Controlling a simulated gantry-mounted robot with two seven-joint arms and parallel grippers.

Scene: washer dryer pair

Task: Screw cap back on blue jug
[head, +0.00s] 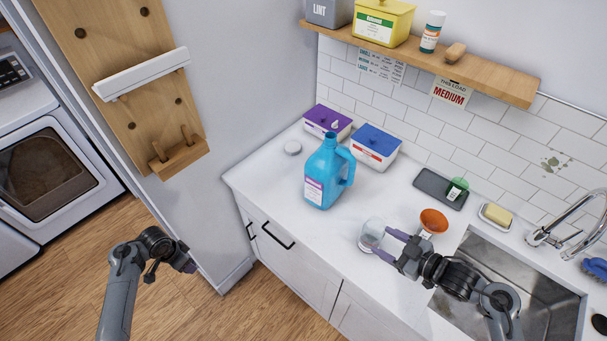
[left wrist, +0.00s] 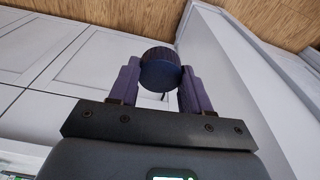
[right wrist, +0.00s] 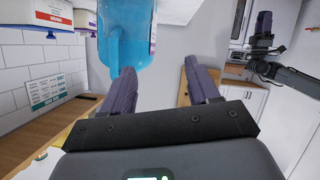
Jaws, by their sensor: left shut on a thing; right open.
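The blue jug (head: 322,180) stands upright on the white counter, its neck open at the top and its handle toward the right. It also shows in the right wrist view (right wrist: 125,40), beyond the fingers. My left gripper (head: 188,262) is out in front of the counter, low at the left, well away from the jug. In the left wrist view it (left wrist: 160,80) is shut on a dark blue ribbed cap (left wrist: 160,68). My right gripper (head: 392,242) is open and empty over the counter, right of and nearer than the jug; its fingers also show in the right wrist view (right wrist: 163,85).
Purple-lidded (head: 327,121) and blue-lidded boxes (head: 373,148) are behind the jug. A grey tray (head: 432,190) and the sink (head: 540,308) are right. Counter left of the jug is mostly clear.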

